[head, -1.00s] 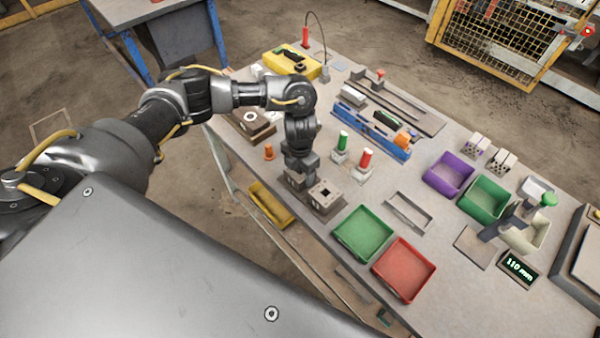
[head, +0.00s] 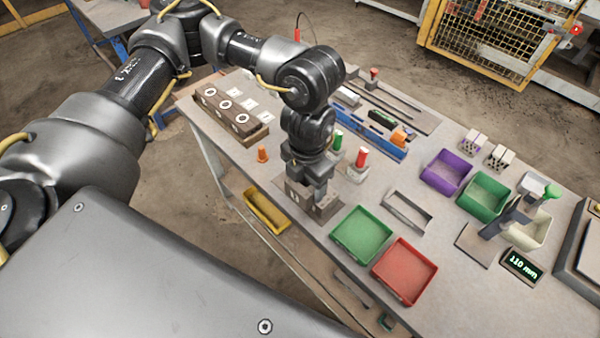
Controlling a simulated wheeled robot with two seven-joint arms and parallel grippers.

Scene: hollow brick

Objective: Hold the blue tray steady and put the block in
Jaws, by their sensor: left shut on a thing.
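My left gripper (head: 311,190) reaches down to the near edge of the table. It is shut on a grey-brown block (head: 325,208), which is mostly hidden by the jaws and wrist. I cannot tell whether the block touches the table. The blue tray (head: 390,147) is a long, narrow holder behind the gripper, partly covered by my arm. A dark green piece and an orange piece show at it. My right gripper is not in view.
A green bin (head: 362,234) and a red bin (head: 405,271) stand right of the gripper. Green-topped and red-topped (head: 361,158) pieces stand close behind it. A grey frame (head: 408,211) lies behind the bins.

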